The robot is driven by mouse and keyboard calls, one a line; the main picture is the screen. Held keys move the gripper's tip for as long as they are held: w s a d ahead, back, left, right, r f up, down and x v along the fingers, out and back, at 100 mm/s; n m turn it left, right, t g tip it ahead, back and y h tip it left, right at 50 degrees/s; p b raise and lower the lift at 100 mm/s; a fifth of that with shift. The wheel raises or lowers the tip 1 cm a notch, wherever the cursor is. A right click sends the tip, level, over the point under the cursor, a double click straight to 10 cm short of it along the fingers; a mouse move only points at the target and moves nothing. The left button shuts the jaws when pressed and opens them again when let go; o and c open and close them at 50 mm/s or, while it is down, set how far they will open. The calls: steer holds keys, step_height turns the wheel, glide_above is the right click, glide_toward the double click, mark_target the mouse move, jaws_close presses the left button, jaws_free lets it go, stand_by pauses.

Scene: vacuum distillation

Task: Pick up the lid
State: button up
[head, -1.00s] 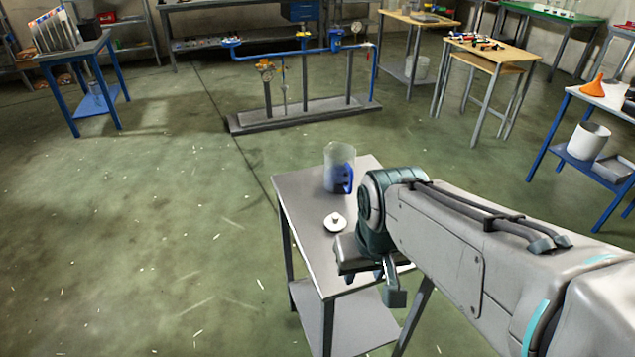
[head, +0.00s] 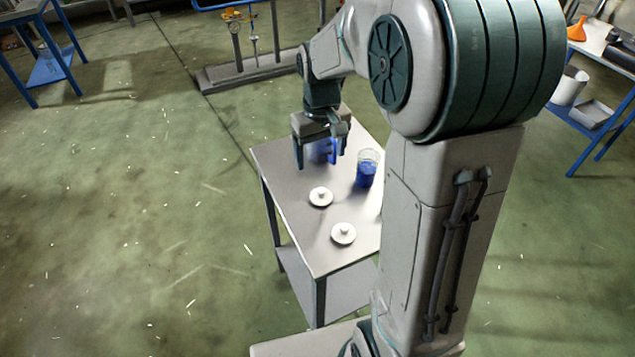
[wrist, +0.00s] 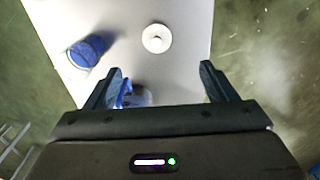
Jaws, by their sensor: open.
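Two white round lids with small knobs lie on the grey table, one nearer the middle (head: 321,197) and one closer to the front (head: 343,234). In the wrist view one lid (wrist: 157,38) lies beyond my fingertips, apart from them. My gripper (head: 318,165) points down over the back part of the table. It is open, with its two fingers (wrist: 162,75) spread, and no lid is between them.
A beaker of blue liquid (head: 367,170) stands right of the lids. Another beaker with a blue handle (head: 321,152) is partly hidden behind my gripper; it shows low between the fingers in the wrist view. The table (head: 283,160) is clear at its left edge.

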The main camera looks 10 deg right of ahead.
glide_above(321, 190)
step_height(321, 190, down, 9)
steer(key=shift+s+a+r, duration=0.1)
steer(key=shift+s+a, duration=0.05)
steer(key=shift+d+f, duration=0.2)
steer(key=shift+f, duration=2.5)
steer(key=c, duration=1.1)
